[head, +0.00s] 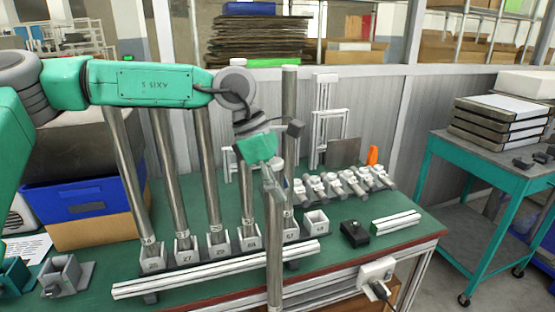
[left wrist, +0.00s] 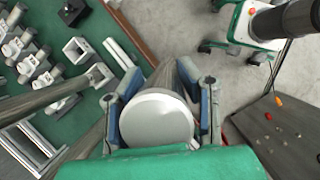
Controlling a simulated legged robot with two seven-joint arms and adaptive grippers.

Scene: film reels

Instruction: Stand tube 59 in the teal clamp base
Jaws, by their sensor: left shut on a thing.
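My left gripper (head: 272,185) is shut on a long metal tube (head: 274,240), which hangs nearly upright in front of the bench's front edge. Its lower end runs out of the picture, and I cannot read a number on it. In the left wrist view the tube's round pale end (left wrist: 157,122) sits between the two blue-padded fingers of my left gripper (left wrist: 165,100). A teal clamp base (head: 14,276) stands at the bench's left end, partly cut off by the picture edge. It is well left of the held tube. My right gripper is not in view.
Several tubes (head: 170,190) stand in numbered grey sockets along the bench, behind a white rail (head: 215,270). A grey clamp base (head: 68,272) is beside the teal one. An empty grey socket (head: 315,222) and a black block (head: 355,233) lie to the right.

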